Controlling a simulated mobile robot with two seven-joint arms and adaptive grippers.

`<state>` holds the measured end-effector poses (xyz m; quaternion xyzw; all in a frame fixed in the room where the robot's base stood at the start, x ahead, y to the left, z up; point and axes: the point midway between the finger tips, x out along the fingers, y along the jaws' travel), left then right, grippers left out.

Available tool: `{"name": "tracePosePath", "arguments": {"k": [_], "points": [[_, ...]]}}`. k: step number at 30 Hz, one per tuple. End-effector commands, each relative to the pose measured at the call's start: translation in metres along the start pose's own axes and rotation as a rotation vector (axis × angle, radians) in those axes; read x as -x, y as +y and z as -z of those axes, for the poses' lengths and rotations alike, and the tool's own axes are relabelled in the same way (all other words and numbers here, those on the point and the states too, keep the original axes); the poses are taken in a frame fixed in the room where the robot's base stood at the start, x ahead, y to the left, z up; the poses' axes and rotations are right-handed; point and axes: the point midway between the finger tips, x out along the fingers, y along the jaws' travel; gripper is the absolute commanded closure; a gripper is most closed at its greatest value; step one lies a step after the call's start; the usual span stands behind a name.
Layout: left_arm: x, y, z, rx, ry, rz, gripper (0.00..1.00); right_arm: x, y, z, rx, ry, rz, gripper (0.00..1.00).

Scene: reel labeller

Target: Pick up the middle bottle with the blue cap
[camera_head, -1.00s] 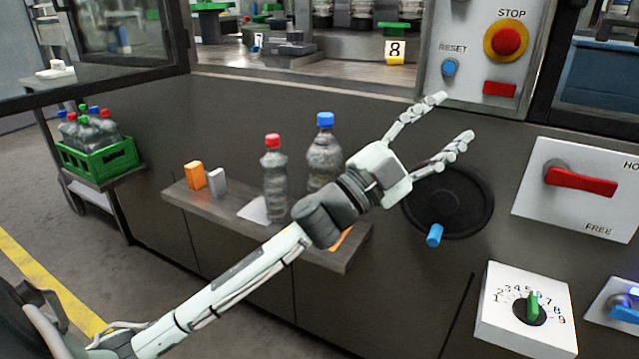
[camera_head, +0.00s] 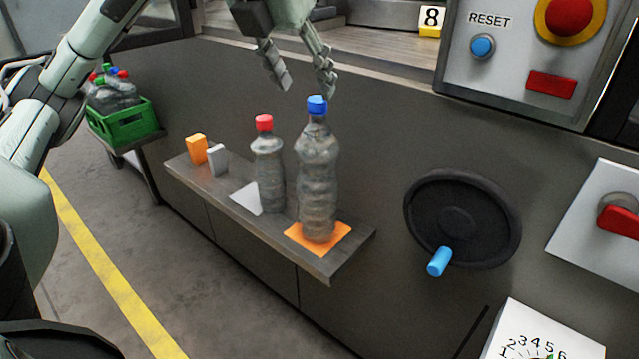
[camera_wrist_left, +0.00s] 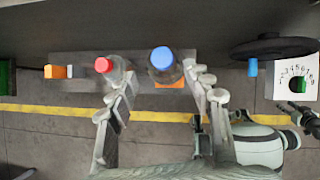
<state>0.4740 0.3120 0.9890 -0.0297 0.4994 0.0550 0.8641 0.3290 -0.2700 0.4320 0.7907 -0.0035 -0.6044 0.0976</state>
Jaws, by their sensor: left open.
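The blue-capped bottle (camera_head: 318,180) stands upright on an orange square (camera_head: 335,236) on the small shelf. Its blue cap also shows from above in the left wrist view (camera_wrist_left: 162,58). A red-capped bottle (camera_head: 268,170) stands to its left, beside a white square (camera_head: 246,198). My left gripper (camera_head: 304,92) points down just above and slightly left of the blue cap, open and empty. In the left wrist view its fingers (camera_wrist_left: 165,98) spread to either side of the blue-capped bottle, the left one overlapping the red-capped bottle in the picture.
An orange block (camera_head: 196,149) and a grey block (camera_head: 217,159) stand at the shelf's left end. A black handwheel (camera_head: 462,215) with a blue handle juts out right of the shelf (camera_head: 335,265). A green crate of bottles (camera_head: 125,126) is at far left.

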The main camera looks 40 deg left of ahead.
Motion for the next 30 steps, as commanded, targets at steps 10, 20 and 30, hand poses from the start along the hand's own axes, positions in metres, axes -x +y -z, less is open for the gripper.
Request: {"name": "tracePosePath", "arguments": {"k": [10, 20, 30], "points": [[-0.047, -0.004, -0.004, -0.003, 0.007, 0.004, 0.49, 0.007, 0.001, -0.002, 0.004, 0.003, -0.002, 0.60], [-0.067, -0.004, -0.004, -0.004, 0.001, 0.005, 0.49, -0.001, 0.002, -0.003, 0.002, -0.005, -0.002, 0.60], [-0.067, -0.004, -0.004, -0.004, 0.002, 0.006, 0.79, 0.001, 0.001, 0.004, -0.001, 0.008, 0.000, 0.60]]}}
